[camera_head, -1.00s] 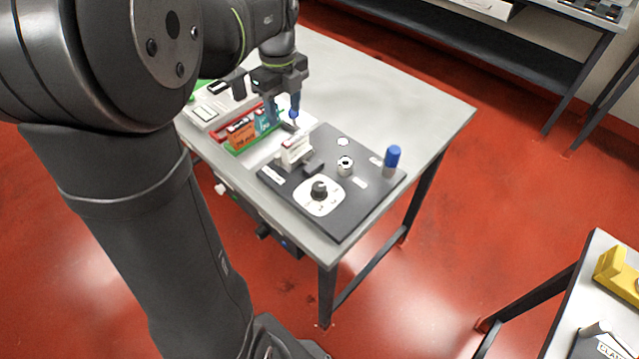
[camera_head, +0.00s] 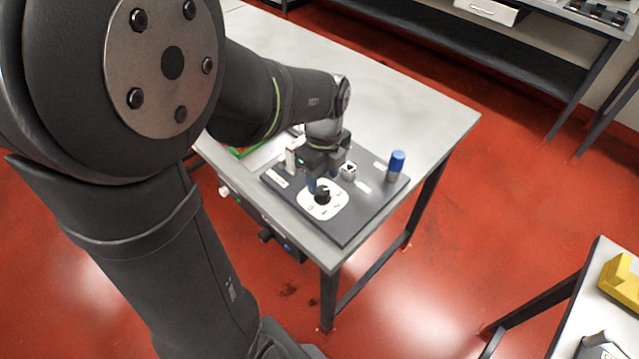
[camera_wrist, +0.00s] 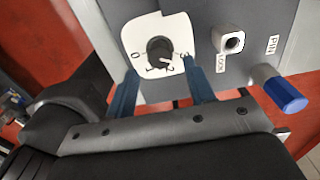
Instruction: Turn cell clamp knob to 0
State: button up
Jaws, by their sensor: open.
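The cell clamp knob (camera_head: 322,194) is a round black knob on a white dial plate (camera_head: 313,211), on a dark panel at the table's front corner. My gripper (camera_head: 318,184) is just above and behind the knob. In the wrist view its two blue fingers (camera_wrist: 158,85) are apart, one to each side of the knob's near side, with nothing between them. I cannot tell whether they touch the plate.
On the dark panel (camera_head: 345,228) a metal socket labelled LOCK (camera_wrist: 231,42) and a blue-capped pin (camera_wrist: 286,94) stand beside the dial. A pale block (camera_head: 291,158) stands behind my gripper. The table's far right surface (camera_head: 420,120) is clear.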

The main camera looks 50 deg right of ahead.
aim_at(323, 190)
jog(key=shift+f, duration=0.3)
jog(key=shift+f, duration=0.15)
jog(key=shift+f, duration=1.6)
jog(key=shift+c, duration=0.4)
jog(key=c, duration=0.7)
jog(key=shift+m, duration=2.9)
jog(key=shift+c, duration=0.2)
